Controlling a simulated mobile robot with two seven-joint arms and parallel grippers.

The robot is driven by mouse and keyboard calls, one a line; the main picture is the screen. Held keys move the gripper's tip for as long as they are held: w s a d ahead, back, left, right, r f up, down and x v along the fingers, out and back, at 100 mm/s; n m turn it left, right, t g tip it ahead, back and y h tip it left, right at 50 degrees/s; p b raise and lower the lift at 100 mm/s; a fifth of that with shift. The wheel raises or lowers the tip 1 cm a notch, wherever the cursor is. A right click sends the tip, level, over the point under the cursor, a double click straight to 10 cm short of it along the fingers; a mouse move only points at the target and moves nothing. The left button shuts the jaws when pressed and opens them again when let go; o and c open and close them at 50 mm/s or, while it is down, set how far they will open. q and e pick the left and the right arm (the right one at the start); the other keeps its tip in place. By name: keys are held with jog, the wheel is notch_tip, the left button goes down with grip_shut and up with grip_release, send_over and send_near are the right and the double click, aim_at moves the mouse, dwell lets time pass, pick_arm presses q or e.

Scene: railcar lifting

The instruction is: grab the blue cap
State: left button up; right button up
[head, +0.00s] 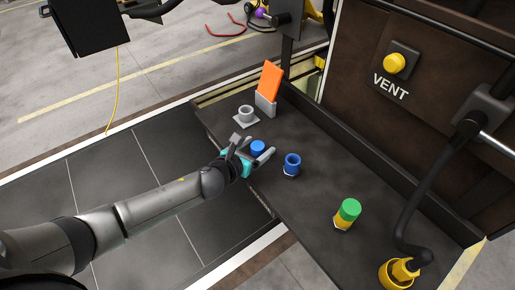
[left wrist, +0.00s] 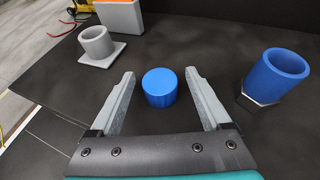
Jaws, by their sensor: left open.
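The blue cap (head: 258,146) is a short solid blue cylinder standing on the dark bench top. In the left wrist view the blue cap (left wrist: 160,87) is upright between the tips of my open left gripper (left wrist: 157,92), with a gap on each side. In the head view my left gripper (head: 257,150) reaches in from the left at bench height and partly hides the cap. My right gripper does not show in either view.
A blue hollow cup on a hex base (head: 292,163) stands just right of the cap. A grey socket on a plate (head: 245,115) and a holder with an orange card (head: 270,82) stand behind. A green-topped yellow piece (head: 347,212) and a black hose (head: 428,180) are at right.

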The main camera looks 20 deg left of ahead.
pick_arm(q)
grip_shut()
dwell(0.7)
